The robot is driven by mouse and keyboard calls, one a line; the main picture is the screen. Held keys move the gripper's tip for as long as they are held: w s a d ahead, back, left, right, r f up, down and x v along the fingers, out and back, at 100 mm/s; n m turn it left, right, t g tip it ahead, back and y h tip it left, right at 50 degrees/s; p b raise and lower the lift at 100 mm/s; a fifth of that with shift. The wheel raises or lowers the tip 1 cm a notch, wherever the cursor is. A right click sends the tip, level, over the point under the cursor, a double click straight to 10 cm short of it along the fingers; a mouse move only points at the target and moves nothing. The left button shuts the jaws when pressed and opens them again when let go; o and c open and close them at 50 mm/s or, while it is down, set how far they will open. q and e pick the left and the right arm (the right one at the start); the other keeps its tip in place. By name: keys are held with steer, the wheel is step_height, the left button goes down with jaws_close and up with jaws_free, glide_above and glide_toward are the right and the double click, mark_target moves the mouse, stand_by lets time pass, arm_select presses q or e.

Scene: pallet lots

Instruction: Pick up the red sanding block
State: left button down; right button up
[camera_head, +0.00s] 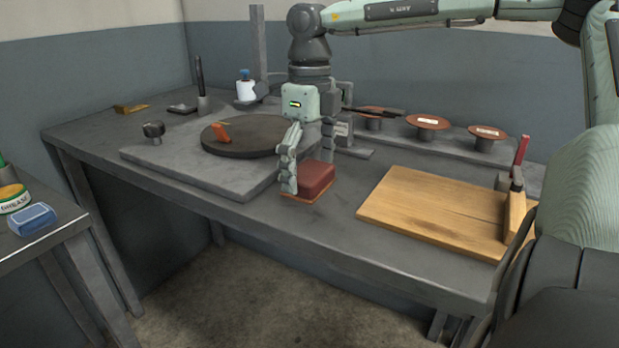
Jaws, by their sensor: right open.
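The red sanding block (318,178) lies on the grey workbench near its front edge, just right of the grey slab. Its sides show an orange-brown lower layer. My right gripper (306,178) points down over the block with its fingers apart. One finger is at the block's left front side, and the other is behind it, partly hidden. I cannot tell whether either finger touches the block. My left gripper is not in view.
A grey slab (190,168) bears a dark round disc (262,138) with an orange piece (220,133). A wooden board (420,205) with a clamp lies at right. Reddish discs (428,122) stand behind. A side table at left holds a blue block (32,219).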

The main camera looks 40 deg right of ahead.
mark_target(309, 171)
steer(key=shift+f, duration=0.1)
steer(key=shift+c, duration=0.2)
steer(key=c, duration=1.2)
step_height(309, 171, up, 10)
steer(key=shift+r, duration=0.1)
steer(key=o, duration=0.5)
steer(key=shift+c, duration=1.4)
